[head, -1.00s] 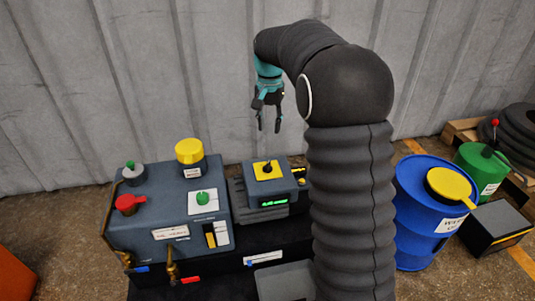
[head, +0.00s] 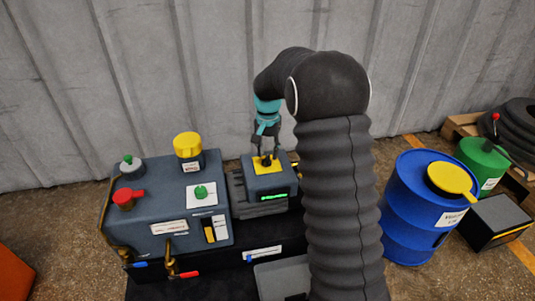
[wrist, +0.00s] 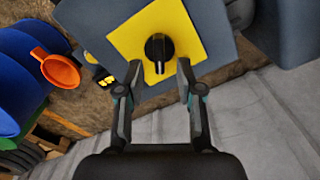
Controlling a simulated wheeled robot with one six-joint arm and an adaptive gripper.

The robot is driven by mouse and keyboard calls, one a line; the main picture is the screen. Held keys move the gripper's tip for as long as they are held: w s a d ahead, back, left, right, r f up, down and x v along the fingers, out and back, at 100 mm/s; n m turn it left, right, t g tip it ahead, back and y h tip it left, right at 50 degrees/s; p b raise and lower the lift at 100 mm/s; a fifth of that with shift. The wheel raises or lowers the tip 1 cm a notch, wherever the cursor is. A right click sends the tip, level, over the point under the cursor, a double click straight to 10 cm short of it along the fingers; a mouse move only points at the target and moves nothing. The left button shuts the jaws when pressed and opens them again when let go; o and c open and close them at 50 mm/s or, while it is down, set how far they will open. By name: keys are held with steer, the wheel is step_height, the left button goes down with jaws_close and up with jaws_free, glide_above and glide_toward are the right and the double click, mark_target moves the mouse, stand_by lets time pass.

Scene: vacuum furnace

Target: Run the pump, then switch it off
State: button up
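The pump unit is a blue-grey box (head: 268,184) with a yellow plate (head: 279,167) on top and a green lit display (head: 274,197) on its front. A black rotary knob (wrist: 158,48) stands on the yellow plate (wrist: 185,25) in the wrist view. My gripper (head: 267,157) points down at the knob from above. In the wrist view my gripper (wrist: 160,75) is open, with one finger on each side of the knob's lower end, and a gap shows on both sides. The display's text is too small to read.
Left of it is a larger grey machine (head: 150,205) with a green knob (head: 200,192), a red handle (head: 125,198) and a yellow cap (head: 187,145). A blue drum (head: 415,225) and a green drum (head: 480,160) stand at right. A corrugated wall (head: 130,70) is behind.

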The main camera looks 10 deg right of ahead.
steer(key=shift+f, duration=0.45)
jaws_close()
steer(key=shift+n, duration=0.4)
steer(key=n, duration=0.1)
steer(key=n+p, duration=0.1)
steer(key=n, duration=0.1)
steer(key=n+p, duration=0.1)
steer(key=shift+w+a+r+n, duration=0.1)
steer(key=shift+a+n, duration=0.2)
steer(key=n, duration=0.2)
steer(key=n+p, duration=0.1)
steer(key=n, duration=0.3)
steer(key=shift+a+p, duration=0.35)
steer(key=shift+n, duration=0.4)
